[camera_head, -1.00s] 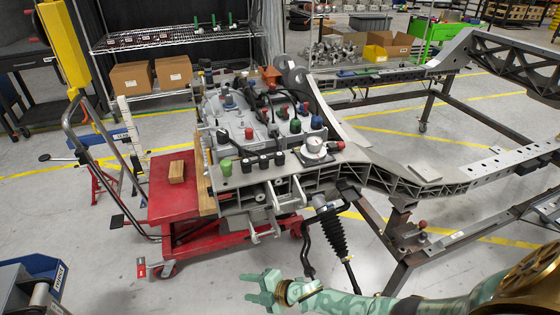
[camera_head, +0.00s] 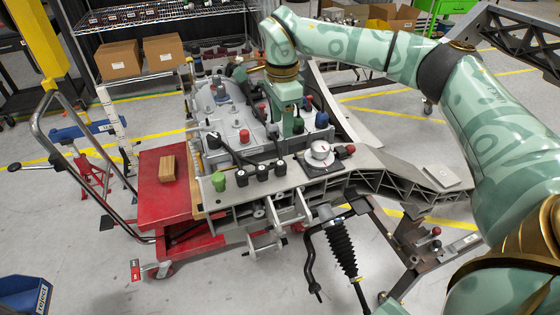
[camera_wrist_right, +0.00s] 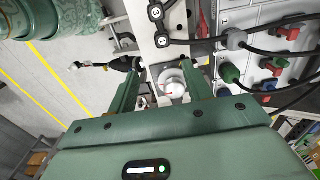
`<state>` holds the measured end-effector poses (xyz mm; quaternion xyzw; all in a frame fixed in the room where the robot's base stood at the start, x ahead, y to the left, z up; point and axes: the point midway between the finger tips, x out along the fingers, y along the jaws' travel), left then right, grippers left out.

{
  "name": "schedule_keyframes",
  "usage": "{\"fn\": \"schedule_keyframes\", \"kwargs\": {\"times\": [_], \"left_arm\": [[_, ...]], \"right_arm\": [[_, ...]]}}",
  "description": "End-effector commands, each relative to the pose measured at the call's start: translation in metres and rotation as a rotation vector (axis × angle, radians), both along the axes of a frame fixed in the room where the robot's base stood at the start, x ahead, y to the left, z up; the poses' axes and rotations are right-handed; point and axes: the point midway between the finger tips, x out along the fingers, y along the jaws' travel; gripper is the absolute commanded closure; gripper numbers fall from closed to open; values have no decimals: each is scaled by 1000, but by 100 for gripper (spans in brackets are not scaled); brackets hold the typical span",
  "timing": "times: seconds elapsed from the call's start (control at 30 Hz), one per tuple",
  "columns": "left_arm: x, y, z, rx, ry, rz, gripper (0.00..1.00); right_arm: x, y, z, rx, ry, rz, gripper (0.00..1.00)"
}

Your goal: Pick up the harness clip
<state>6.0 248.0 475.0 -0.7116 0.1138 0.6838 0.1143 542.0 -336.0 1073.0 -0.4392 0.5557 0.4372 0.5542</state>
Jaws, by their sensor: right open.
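Several small coloured connectors and dark cables sit on the grey housing; I cannot tell which piece is the harness clip. They include a red cap (camera_head: 245,136) and a blue cap (camera_head: 322,119). In the right wrist view, red and blue connectors (camera_wrist_right: 273,67), a dark green cap (camera_wrist_right: 230,73) and a grey cable piece (camera_wrist_right: 235,40) lie right of the fingers. My right gripper (camera_head: 286,128) points down over the housing; its open fingers (camera_wrist_right: 162,68) show nothing held between them. The arm and hand hide part of the housing behind. My left gripper is out of view.
A red cart (camera_head: 165,203) with a wooden block (camera_head: 167,168) is at left.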

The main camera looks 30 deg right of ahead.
Motion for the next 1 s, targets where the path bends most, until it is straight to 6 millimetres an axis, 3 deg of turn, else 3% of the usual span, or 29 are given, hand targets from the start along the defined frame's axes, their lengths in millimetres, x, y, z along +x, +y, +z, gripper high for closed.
{"fn": "schedule_keyframes", "kwargs": {"times": [0.1, 0.3, 0.63, 0.9, 1.0], "left_arm": [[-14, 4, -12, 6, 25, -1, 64], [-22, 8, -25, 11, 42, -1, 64], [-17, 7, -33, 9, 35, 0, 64], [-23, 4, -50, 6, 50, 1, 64], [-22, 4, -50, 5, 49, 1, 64]], "right_arm": [[0, 0, -36, 0, 8, 0, 50], [0, 0, -82, 3, 7, -2, 50], [2, 0, -109, 4, 2, -1, 50], [6, -1, -151, 4, 3, -1, 50], [6, -1, -152, 3, 0, -2, 50]]}}
